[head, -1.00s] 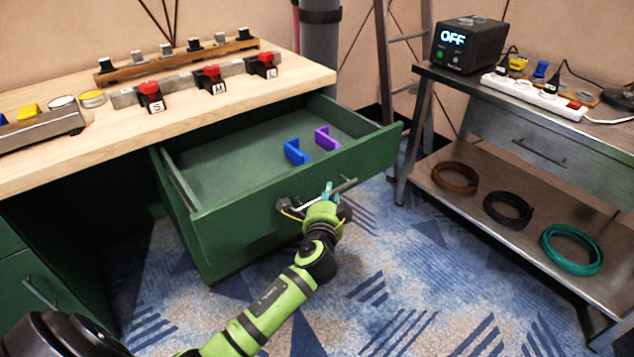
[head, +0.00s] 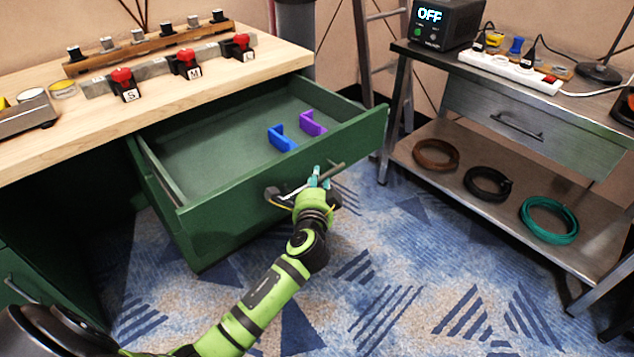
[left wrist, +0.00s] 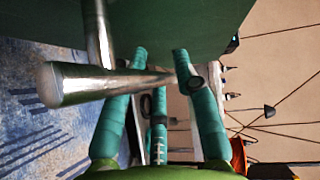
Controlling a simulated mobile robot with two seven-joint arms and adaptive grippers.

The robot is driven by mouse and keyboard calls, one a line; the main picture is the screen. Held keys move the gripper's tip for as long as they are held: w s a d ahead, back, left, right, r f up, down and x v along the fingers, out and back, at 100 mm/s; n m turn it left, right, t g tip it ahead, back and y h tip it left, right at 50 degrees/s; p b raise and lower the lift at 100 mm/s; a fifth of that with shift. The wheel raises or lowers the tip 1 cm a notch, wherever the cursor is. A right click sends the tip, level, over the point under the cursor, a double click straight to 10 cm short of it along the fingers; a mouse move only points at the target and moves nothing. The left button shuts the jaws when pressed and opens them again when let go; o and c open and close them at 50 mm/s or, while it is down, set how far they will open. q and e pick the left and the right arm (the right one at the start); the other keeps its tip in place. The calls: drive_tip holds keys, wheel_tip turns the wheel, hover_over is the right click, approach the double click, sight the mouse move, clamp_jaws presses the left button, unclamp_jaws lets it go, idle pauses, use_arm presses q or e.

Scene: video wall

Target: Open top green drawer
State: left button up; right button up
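The top green drawer (head: 290,175) is pulled well out from under the wooden worktop, its inside in plain view. A blue bracket (head: 281,138) and a purple bracket (head: 312,123) are in it. My left gripper (head: 319,178) is at the bar handle (head: 335,172) on the drawer front. In the left wrist view the metal handle (left wrist: 85,84) crosses the teal fingers (left wrist: 160,65), whose tips reach past it towards the green front. Whether they are clamped on it is unclear. My right gripper is not in view.
The worktop (head: 215,85) carries red S and M buttons and a row of knobs. At right a metal table (head: 450,85) holds an OFF display box (head: 445,22) and a power strip (head: 510,72); coils lie on its lower shelf. Patterned carpet is clear between them.

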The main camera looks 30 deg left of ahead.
use_arm(q)
drive_tip(key=v, duration=1.2)
drive_tip(key=s+d+f+n+g+h, duration=0.1)
drive_tip(key=s+f+n+g+h, duration=0.15)
drive_tip(key=f, duration=0.95)
drive_tip(key=s+d+f+n+g+h, duration=0.1)
drive_tip(key=s+f+g, duration=0.3)
drive_tip(key=f, duration=0.8)
drive_tip(key=s+f+n+g+h, duration=0.3)
drive_tip(key=s+f+n+g, duration=0.25)
drive_tip(key=s+f, duration=1.05)
drive_tip(key=s+a+r+g+p, duration=0.1)
drive_tip(key=s+r+p, duration=0.3)
drive_tip(key=s+p, duration=0.5)
drive_tip(key=s+r+g+p, duration=0.1)
drive_tip(key=s+r+p, duration=0.3)
drive_tip(key=s+p, duration=0.5)
drive_tip(key=shift+a+r+n+p, duration=0.15)
drive_tip(key=shift+a+n+p, duration=0.2)
drive_tip(key=shift+p, duration=0.5)
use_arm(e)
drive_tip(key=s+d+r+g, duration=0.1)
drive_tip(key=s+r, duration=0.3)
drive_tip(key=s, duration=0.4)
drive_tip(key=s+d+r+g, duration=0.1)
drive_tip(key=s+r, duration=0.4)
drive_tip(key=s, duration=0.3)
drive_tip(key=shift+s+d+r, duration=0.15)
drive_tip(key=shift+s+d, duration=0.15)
